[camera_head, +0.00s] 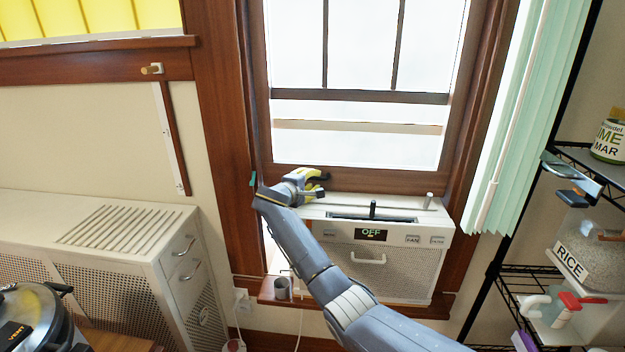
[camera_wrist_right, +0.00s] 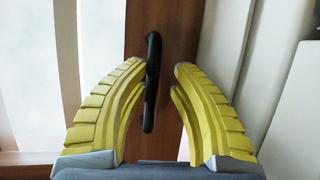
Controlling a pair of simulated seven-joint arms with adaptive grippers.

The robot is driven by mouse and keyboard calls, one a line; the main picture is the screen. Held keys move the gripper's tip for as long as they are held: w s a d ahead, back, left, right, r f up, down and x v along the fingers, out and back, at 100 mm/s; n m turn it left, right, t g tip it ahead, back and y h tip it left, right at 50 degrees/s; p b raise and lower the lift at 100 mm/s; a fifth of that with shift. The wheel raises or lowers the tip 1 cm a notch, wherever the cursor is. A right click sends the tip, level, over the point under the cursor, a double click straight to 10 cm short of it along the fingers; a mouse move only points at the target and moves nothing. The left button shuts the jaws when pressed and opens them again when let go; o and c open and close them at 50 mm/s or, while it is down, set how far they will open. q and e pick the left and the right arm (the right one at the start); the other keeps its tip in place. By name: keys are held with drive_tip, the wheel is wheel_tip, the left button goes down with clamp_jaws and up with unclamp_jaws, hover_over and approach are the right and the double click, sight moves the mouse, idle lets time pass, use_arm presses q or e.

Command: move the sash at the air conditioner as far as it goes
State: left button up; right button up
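The window sash (camera_head: 400,182) is a brown wooden frame with glass panes, standing just above and behind the white air conditioner (camera_head: 335,212). In the right wrist view, a dark upright bar (camera_wrist_right: 152,85), apparently a handle, stands against the sash's brown wood (camera_wrist_right: 177,30). My right gripper (camera_head: 320,181) is at the left part of the sash's bottom rail, above the air conditioner's top. In the wrist view its yellow fingers (camera_wrist_right: 160,68) are open, with the bar between them, nearer the left finger. Contact with the bar cannot be told. My left gripper is not in view.
The air conditioner's display (camera_head: 370,234) reads OFF. Pale green blinds (camera_head: 515,110) hang right of the window, beside a black rack with a rice container (camera_head: 590,250). A white slotted cabinet (camera_head: 110,225) stands at left. A small grey cup (camera_head: 282,288) sits on the sill.

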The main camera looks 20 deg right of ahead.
drive_tip(key=shift+o, duration=1)
drive_tip(key=shift+s+a+r, duration=0.1)
drive_tip(key=shift+a+r, duration=0.05)
drive_tip(key=v, duration=1.1)
drive_tip(key=shift+s+a, duration=0.25)
drive_tip(key=shift+a, duration=0.05)
